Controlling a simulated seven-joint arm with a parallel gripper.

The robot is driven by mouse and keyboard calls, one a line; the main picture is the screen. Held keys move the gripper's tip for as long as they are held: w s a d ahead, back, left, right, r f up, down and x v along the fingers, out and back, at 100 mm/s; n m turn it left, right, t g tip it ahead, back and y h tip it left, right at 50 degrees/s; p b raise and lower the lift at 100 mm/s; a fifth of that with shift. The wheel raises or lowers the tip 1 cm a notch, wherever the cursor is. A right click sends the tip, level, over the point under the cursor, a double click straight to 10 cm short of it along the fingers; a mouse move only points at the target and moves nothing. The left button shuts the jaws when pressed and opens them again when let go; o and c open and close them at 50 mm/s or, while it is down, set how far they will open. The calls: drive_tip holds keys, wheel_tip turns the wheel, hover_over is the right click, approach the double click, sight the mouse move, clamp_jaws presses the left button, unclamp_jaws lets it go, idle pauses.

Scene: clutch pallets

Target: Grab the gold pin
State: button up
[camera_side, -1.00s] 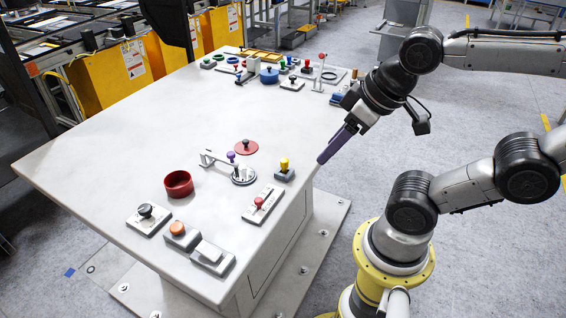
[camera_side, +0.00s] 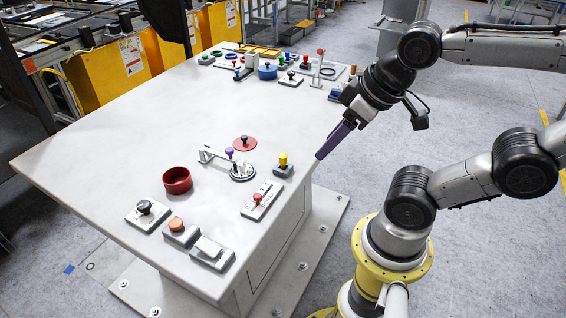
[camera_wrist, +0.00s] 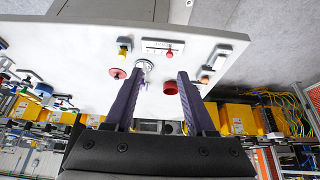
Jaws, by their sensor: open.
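The gold pin (camera_side: 283,159) stands upright in a small grey base near the table's right edge in the side view. It also shows in the wrist view (camera_wrist: 123,49), up and to the left of the left finger. My gripper (camera_side: 319,157) has purple fingers and hangs at the table's right edge, to the right of the gold pin and apart from it. In the wrist view my gripper (camera_wrist: 160,76) is open, its two fingers spread with nothing held between them.
A toggle clamp with a purple handle (camera_side: 229,152) and a red disc (camera_side: 245,142) are left of the gold pin. A red-knobbed plate (camera_side: 262,200), a red ring (camera_side: 177,180) and several fixtures lie nearer the front. More parts crowd the far end; the table's middle is clear.

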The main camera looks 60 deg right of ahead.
drive_tip(key=shift+o, duration=0.2)
drive_tip(key=shift+o, duration=0.4)
